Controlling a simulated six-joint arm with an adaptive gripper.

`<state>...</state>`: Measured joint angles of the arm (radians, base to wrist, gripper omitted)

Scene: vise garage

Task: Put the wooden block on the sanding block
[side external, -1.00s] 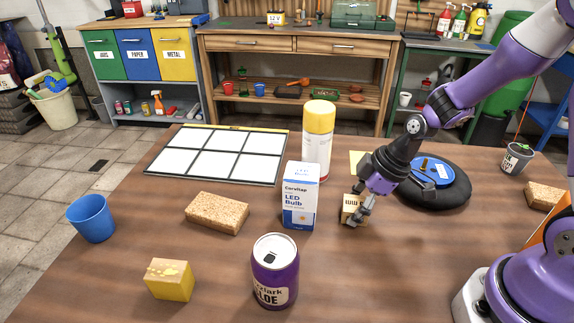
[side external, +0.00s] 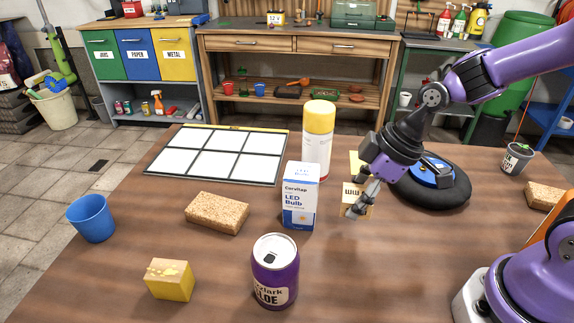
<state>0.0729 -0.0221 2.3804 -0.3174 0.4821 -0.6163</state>
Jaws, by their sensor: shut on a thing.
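The wooden block (side external: 351,201), small and pale with dark marks on its face, is between the fingers of my gripper (side external: 365,200) at the middle right of the table. My gripper is shut on it and partly covers its right side. The block looks slightly raised, just right of the LED bulb box. A tan speckled block (side external: 217,213) lies left of the box. A yellow block with a patchy tan top (side external: 170,280) sits at the front left. I cannot tell for certain which of these is the sanding block.
The LED bulb box (side external: 300,196), a yellow-capped spray can (side external: 318,145) and a purple can (side external: 275,271) stand mid-table. A blue cup (side external: 91,218) is at left. A panelled white board (side external: 218,154) lies behind. A black round thing (side external: 440,188) is behind my gripper.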

